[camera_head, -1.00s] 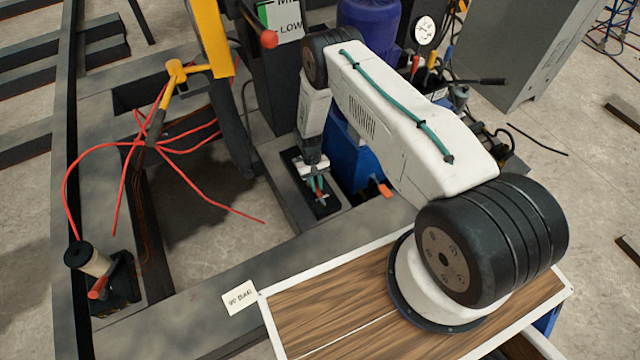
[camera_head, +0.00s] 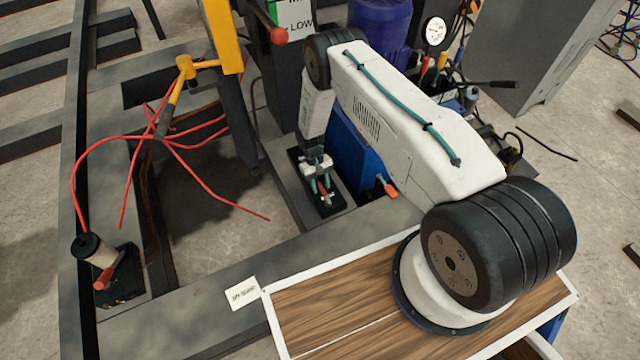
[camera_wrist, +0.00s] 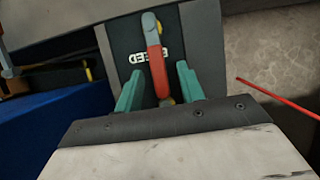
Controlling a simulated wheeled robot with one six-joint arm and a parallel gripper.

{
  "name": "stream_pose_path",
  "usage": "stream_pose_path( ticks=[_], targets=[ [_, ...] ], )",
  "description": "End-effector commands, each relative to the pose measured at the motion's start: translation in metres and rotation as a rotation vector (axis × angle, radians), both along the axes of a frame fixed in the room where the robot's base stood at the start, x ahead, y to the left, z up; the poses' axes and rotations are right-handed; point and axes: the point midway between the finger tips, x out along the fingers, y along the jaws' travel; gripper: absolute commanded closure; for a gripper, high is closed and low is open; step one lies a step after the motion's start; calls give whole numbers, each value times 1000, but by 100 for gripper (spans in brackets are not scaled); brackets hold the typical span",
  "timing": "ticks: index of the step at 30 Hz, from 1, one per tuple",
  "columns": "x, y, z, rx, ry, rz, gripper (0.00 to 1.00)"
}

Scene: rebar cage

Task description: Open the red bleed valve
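The bleed valve has a red lever handle (camera_wrist: 156,68) on a dark plate lettered "BLEED" (camera_wrist: 138,57) in the wrist view. The lever's far end is a grey, rounded part. In the head view the valve's red part (camera_head: 325,197) is small and partly hidden by my gripper. My gripper (camera_wrist: 158,80) has two teal fingers, spread apart, one on each side of the red lever. Gaps show between the fingers and the lever. In the head view my gripper (camera_head: 321,184) points down over the dark plate.
A blue box (camera_head: 352,155) with an orange-red lever (camera_head: 387,186) stands right beside the valve plate. Red cables (camera_head: 200,170) spread to the left. A post with a red knob (camera_head: 278,36) rises behind. Another red-handled device (camera_head: 105,277) sits at the lower left.

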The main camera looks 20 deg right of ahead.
Motion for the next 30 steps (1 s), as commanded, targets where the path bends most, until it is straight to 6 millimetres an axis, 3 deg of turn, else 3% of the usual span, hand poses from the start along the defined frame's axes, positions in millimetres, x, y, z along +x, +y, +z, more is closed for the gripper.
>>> stream_pose_path(
  ticks=[8,21,30],
  targets=[
    [2,0,2,0,-3,-2,62],
    [27,2,62,0,-3,0,62],
    [30,3,72,0,-1,0,62]
  ],
)
